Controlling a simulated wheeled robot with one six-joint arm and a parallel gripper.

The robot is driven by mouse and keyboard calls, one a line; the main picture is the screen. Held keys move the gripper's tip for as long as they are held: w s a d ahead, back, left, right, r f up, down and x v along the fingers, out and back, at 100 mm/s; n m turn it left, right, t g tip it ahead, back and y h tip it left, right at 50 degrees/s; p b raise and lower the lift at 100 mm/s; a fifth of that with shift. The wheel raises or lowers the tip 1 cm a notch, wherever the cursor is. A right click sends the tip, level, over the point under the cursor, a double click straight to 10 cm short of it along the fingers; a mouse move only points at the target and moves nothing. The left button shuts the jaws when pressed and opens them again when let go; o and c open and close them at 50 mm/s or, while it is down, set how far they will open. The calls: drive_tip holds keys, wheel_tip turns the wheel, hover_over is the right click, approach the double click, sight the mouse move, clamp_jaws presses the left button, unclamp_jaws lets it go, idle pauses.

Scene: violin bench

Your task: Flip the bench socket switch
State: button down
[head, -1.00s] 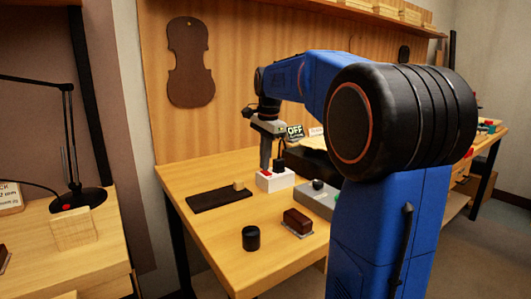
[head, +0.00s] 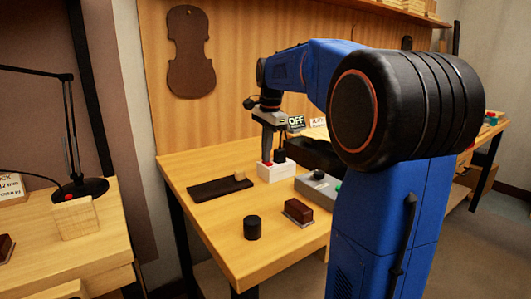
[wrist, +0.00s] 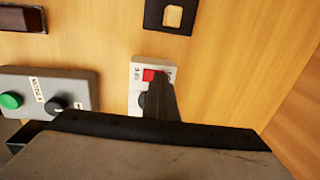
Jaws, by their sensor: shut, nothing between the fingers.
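The bench socket is a white block (head: 277,173) on the wooden bench, with a red switch (head: 267,163) on its left side and a black plug (head: 280,156) at its right. A sign above it (head: 296,122) reads OFF. My gripper (head: 267,156) is shut and empty, pointing down with its tips right at the red switch. In the wrist view the dark fingers (wrist: 160,90) overlap the red switch (wrist: 149,75) and hide part of the socket (wrist: 137,66). I cannot tell whether the tips touch the switch.
A grey control box (head: 318,187) with a green button stands right of the socket. A dark strip (head: 205,192) bears a small wooden block (head: 239,175). A black cylinder (head: 252,227) and a brown block (head: 298,210) stand nearer. The bench's front left is clear.

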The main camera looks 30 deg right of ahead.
sight(269, 163)
drive_tip(key=shift+s, duration=0.6)
wheel_tip(269, 163, up, 14)
drive_tip(key=s, duration=0.1)
drive_tip(key=shift+s, duration=0.35)
drive_tip(key=shift+w, duration=0.15)
drive_tip(key=shift+w, duration=0.55)
drive_tip(key=f, duration=0.4)
drive_tip(key=w+f, duration=0.1)
drive_tip(key=f, duration=0.9)
drive_tip(key=shift+w, duration=0.4)
drive_tip(key=shift+f, duration=0.15)
